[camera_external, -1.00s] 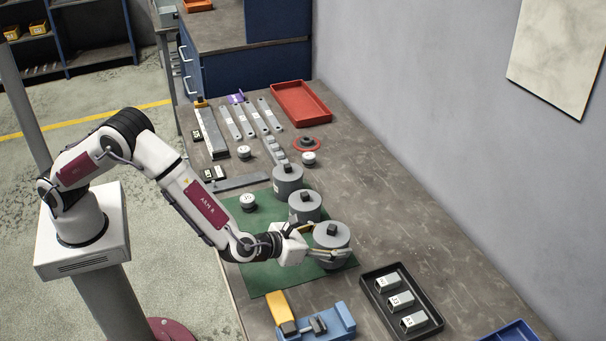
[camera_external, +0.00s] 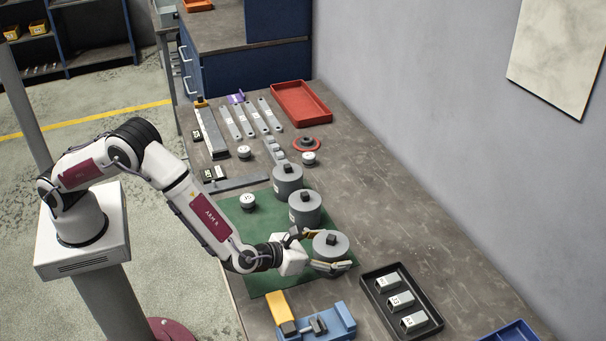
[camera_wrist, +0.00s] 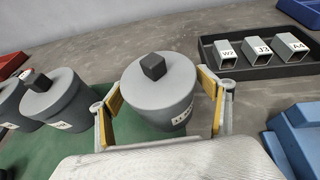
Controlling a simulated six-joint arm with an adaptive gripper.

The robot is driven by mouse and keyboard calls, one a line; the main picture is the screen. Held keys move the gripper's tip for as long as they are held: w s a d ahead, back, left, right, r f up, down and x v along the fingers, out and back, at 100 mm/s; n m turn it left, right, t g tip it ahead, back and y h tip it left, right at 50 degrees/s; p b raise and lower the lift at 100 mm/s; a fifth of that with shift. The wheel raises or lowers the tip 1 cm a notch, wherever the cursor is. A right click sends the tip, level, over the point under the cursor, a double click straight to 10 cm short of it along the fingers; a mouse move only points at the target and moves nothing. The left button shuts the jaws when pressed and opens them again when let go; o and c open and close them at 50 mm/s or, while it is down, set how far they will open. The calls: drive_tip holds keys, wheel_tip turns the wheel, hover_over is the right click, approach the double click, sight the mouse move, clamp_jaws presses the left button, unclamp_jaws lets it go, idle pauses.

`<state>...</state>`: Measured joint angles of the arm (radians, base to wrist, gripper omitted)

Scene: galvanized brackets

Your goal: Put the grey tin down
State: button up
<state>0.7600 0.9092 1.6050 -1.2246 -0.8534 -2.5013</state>
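The grey tin (camera_external: 331,243), with a dark square knob on its lid, stands upright at the near right part of the green mat (camera_external: 268,278). In the wrist view the tin (camera_wrist: 160,92) is in the middle, its label partly in sight. My gripper (camera_external: 326,250) is open around it, one finger on each side.
A black tray (camera_external: 372,311) with several labelled square tubes is to the right. A blue vise-like fixture (camera_external: 338,318) is at the near edge. White-topped small parts, metal bars and a red tray (camera_external: 301,103) are farther back.

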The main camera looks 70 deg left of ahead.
drive_tip(key=shift+r, duration=0.2)
drive_tip(key=v, duration=1.2)
idle(0.8)
drive_tip(key=a+r+m+g+h, duration=0.1)
drive_tip(key=a+r+m+h, duration=0.25)
drive_tip(key=r+m, duration=0.4)
drive_tip(key=a+r+m+g+h, duration=0.1)
drive_tip(key=a+r+m+h, duration=0.1)
drive_tip(key=a+r+m, duration=0.4)
drive_tip(key=s+a+r+m+h, duration=0.1)
drive_tip(key=s+a+r+m, duration=0.3)
drive_tip(key=m, duration=0.3)
drive_tip(key=s+a+f+m+g+y, duration=0.1)
drive_tip(key=s+a+m+g+y, duration=0.1)
drive_tip(key=s+a+m, duration=0.6)
drive_tip(key=s+a+f+m+g+y, duration=0.1)
drive_tip(key=s+a+m+g+y, duration=0.2)
drive_tip(key=s+a+m, duration=0.6)
drive_tip(key=s+a, duration=0.6)
drive_tip(key=s, duration=0.5)
drive_tip(key=shift+a+f+g, duration=0.4)
